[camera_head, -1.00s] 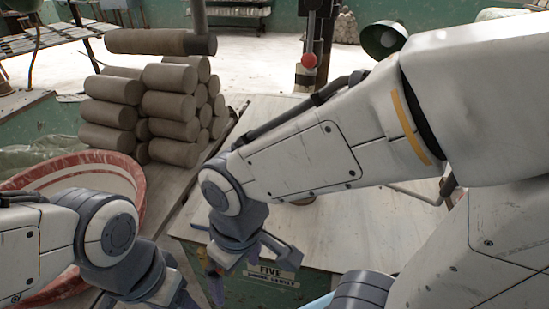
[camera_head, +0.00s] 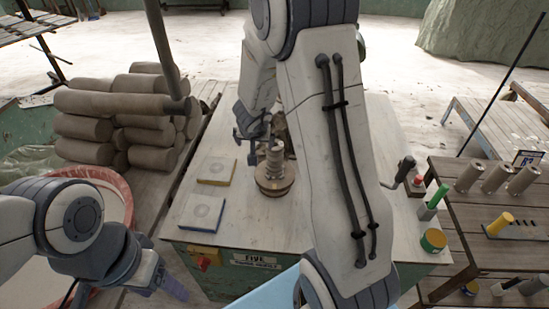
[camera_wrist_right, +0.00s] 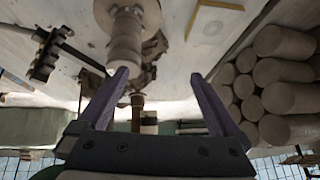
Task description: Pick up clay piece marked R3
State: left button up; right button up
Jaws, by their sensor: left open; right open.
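Three grey-brown clay cylinders (camera_head: 495,178) stand on the slatted bench at the right. A sign (camera_head: 527,158) behind them begins with R; its number is too small to read surely. No R3 mark is legible on any piece. My right gripper (camera_head: 252,146) is over the white table beside the ribbed spindle (camera_head: 275,160). In the right wrist view its jaws (camera_wrist_right: 159,74) are open and empty, with the spindle (camera_wrist_right: 127,40) and brown clay lumps (camera_wrist_right: 155,48) beyond. My left gripper (camera_head: 165,285) hangs open at the lower left.
Clay rolls (camera_head: 110,125) are stacked at the left, also visible in the wrist view (camera_wrist_right: 285,95). A red-rimmed basin (camera_head: 118,185) is below them. Two square tiles (camera_head: 202,211) lie on the white table (camera_head: 240,240). Coloured cylinders and a crank stand at the right.

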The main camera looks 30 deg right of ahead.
aim_at(272, 150)
jog(key=d+f, duration=0.1)
jog(key=d+f+m+g+h, duration=0.1)
jog(key=d, duration=0.1)
jog(key=d+f+m+g, duration=0.1)
jog(key=d, duration=0.1)
jog(key=shift+s+f+h, duration=0.25)
jog(key=shift+s+h, duration=0.05)
jog(key=shift+s, duration=0.05)
jog(key=b+x, duration=0.2)
jog(key=x, duration=0.2)
jog(key=shift+f, duration=0.25)
jog(key=b+x, duration=0.1)
jog(key=x, duration=0.4)
jog(key=shift+w+d+f+b, duration=0.15)
jog(key=shift+w+d+b, duration=0.15)
jog(key=shift+d+b, duration=0.15)
grip_shut()
